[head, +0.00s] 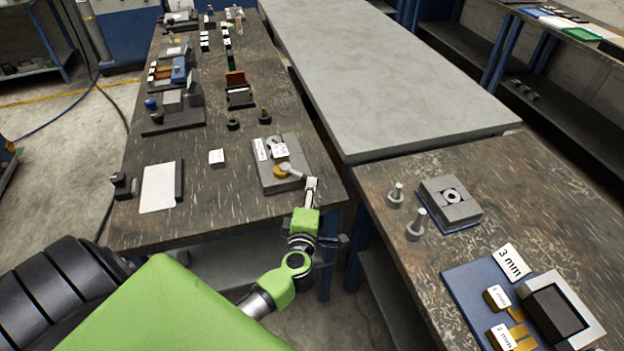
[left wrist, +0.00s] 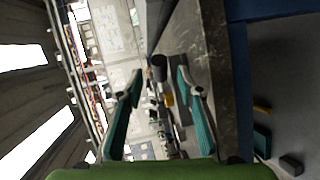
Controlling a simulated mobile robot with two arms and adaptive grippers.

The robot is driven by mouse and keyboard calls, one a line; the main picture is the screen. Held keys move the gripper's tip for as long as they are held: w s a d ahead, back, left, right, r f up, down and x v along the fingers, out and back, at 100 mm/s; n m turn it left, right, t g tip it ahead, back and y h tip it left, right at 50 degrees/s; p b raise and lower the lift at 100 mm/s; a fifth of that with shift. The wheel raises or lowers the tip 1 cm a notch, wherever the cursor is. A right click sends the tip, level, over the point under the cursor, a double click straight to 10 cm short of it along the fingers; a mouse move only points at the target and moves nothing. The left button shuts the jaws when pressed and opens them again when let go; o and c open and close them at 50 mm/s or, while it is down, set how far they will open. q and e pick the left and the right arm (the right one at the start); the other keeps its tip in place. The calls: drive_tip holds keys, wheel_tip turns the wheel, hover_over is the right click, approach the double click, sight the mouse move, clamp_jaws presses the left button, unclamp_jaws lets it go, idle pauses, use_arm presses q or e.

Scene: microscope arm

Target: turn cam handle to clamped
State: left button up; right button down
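A grey clamp fixture (head: 268,180) with white labels sits near the front right corner of the dark workbench. On it is a pale cam handle (head: 290,170) with a rounded end, beside a brass disc (head: 279,173). The handle points toward the right edge of the fixture. My left gripper (head: 312,184) is just off that edge, close to the handle's end; I cannot tell if they touch. In the left wrist view, its two fingers (left wrist: 159,85) are spread apart, with a dark cylinder (left wrist: 158,68) and a small yellow part (left wrist: 168,98) seen beyond the gap. My right gripper is out of view.
A pale grey table (head: 390,80) lies behind. A second bench (head: 500,215) at right holds metal pins, a square block and 3 mm labelled parts.

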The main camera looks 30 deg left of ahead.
sight(297, 176)
use_arm(q)
drive_tip(key=x, duration=0.6)
clamp_jaws()
